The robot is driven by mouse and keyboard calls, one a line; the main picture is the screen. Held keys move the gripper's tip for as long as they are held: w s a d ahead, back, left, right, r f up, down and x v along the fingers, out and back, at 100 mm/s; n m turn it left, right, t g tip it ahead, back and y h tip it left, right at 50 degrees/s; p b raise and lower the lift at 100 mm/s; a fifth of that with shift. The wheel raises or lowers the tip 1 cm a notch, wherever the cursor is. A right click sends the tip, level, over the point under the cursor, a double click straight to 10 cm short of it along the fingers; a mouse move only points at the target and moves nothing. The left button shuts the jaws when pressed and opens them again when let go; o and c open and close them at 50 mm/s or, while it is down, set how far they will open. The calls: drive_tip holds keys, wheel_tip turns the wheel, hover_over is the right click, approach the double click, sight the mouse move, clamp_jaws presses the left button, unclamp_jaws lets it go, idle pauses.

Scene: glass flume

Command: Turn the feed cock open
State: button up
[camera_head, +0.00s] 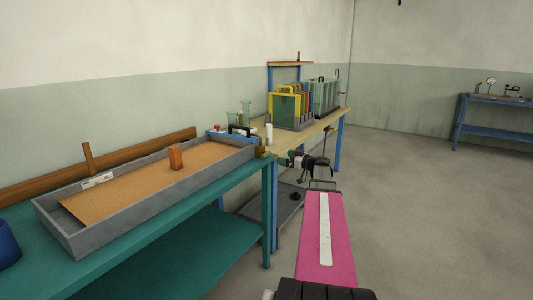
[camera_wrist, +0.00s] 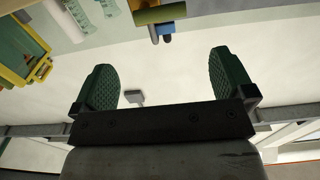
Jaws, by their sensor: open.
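My gripper (camera_wrist: 163,72) is open and empty in the wrist view, with its two dark green ribbed pads wide apart. In the head view my gripper (camera_head: 291,158) is beyond my pink arm, near the front edge of the wooden bench. I cannot make out the feed cock for certain. The clear glass tank (camera_head: 325,97) stands at the bench's far end in the head view.
Yellow-framed coloured panels (camera_head: 284,108) stand on the wooden bench (camera_head: 327,122). A grey sand tray (camera_head: 150,219) with a wooden block (camera_head: 175,157) rests on the teal bench (camera_head: 235,199). A blue bench (camera_head: 490,117) stands far right. The floor on the right is clear.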

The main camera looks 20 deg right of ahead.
sight(267, 153)
drive_tip(key=x, duration=1)
drive_tip(key=shift+w+a, duration=0.2)
drive_tip(key=shift+a, duration=0.05)
drive_tip(key=c, duration=0.9)
